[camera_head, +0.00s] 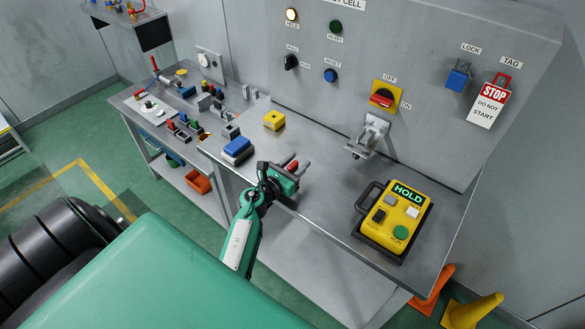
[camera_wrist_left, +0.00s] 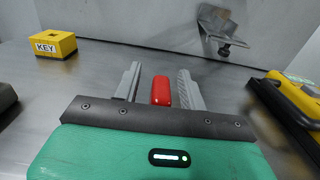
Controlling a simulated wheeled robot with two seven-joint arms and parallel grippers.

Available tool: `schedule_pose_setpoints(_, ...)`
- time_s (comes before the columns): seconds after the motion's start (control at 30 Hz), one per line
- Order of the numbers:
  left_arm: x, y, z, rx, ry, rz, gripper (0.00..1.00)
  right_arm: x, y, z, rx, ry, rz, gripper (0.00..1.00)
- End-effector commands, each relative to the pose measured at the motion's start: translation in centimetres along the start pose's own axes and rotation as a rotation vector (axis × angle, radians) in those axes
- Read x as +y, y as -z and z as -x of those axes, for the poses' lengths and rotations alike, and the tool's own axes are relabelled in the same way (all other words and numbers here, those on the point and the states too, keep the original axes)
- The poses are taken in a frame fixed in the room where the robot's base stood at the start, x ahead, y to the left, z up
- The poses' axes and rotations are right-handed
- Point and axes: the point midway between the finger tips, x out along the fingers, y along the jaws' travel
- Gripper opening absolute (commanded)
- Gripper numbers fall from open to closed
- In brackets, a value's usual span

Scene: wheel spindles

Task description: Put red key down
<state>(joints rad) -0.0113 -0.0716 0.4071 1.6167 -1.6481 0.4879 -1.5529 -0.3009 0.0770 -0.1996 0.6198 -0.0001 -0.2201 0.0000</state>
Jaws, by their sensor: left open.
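The red key (camera_wrist_left: 161,91) is between the two grey fingers of my left gripper (camera_wrist_left: 160,71) in the left wrist view, with a gap showing on both sides. It also shows as a small red piece (camera_head: 292,166) at the gripper in the head view. My left gripper (camera_head: 302,168) is open, low over the bench near its front edge. I cannot tell whether the key rests fully on the bench, as its near end is hidden by the gripper body. A yellow block marked KEY (camera_wrist_left: 53,44) stands farther back; it shows in the head view (camera_head: 274,120) too. My right gripper is not in view.
The steel bench (camera_head: 322,208) is clear around the gripper. A yellow HOLD pendant (camera_head: 395,218) lies to the right. A grey bracket (camera_head: 370,137) is on the back panel, below a red switch (camera_head: 382,97). A blue block (camera_head: 237,149) and several small parts are to the left.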

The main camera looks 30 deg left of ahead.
Motion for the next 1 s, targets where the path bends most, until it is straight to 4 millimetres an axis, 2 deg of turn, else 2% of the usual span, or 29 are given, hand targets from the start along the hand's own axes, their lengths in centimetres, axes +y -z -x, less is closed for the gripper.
schedule_pose_setpoints(0.07,0.0,0.0,0.0,0.0,0.0,0.0,0.38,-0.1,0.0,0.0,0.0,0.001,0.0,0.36)
schedule_pose_setpoints(0.2,0.0,0.0,0.0,0.0,0.0,0.0,0.1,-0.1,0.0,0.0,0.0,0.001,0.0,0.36)
schedule_pose_setpoints(0.27,0.0,0.0,0.0,0.0,0.0,0.0,0.0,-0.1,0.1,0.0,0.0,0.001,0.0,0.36)
schedule_pose_setpoints(0.67,0.0,-0.4,0.0,-0.001,0.0,-0.003,0.0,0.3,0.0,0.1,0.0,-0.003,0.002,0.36)
schedule_pose_setpoints(0.83,0.1,-1.8,0.0,-0.001,0.001,-0.005,0.0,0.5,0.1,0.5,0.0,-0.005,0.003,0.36)
schedule_pose_setpoints(1.0,0.0,-4.9,0.0,-0.003,0.002,-0.006,0.0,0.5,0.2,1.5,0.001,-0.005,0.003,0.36)
